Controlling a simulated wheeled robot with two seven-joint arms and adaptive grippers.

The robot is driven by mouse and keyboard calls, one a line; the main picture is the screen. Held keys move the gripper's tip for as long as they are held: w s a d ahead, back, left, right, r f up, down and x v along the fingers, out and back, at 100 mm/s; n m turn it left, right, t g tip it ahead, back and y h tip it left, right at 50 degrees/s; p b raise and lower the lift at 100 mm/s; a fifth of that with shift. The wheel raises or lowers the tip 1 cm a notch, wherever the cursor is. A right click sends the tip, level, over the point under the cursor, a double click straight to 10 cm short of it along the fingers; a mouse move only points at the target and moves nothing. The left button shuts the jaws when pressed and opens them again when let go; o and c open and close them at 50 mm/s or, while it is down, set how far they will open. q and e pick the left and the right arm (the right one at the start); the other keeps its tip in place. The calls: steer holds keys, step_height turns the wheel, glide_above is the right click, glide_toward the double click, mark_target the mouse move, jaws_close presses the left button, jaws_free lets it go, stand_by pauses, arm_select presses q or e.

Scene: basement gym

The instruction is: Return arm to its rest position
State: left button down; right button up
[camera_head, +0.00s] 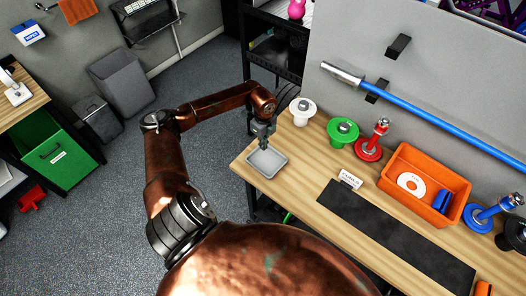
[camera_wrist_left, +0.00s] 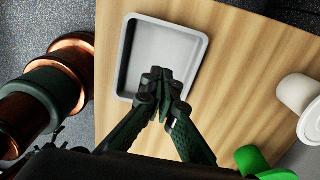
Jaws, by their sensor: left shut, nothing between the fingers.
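My left gripper (camera_head: 263,143) hangs above the small grey tray (camera_head: 268,168) at the left end of the wooden workbench. In the left wrist view the gripper (camera_wrist_left: 158,75) has its fingertips together with nothing between them, over the lower part of the tray (camera_wrist_left: 128,52). The tray looks empty where it shows. My copper-coloured left arm comes in from the left and bends over to the bench. My right gripper is not in view.
On the workbench (camera_head: 300,199) stand a white spool (camera_head: 303,106), a green spool (camera_head: 337,138), a red stand (camera_head: 368,149), an orange bin (camera_head: 455,184) and a dark mat (camera_head: 375,225). A blue bar (camera_head: 440,122) hangs on the wall. Grey bins and open floor lie left.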

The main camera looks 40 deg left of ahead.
arm_select(q)
steer(key=shift+r, duration=0.7)
steer(key=shift+d, duration=0.1)
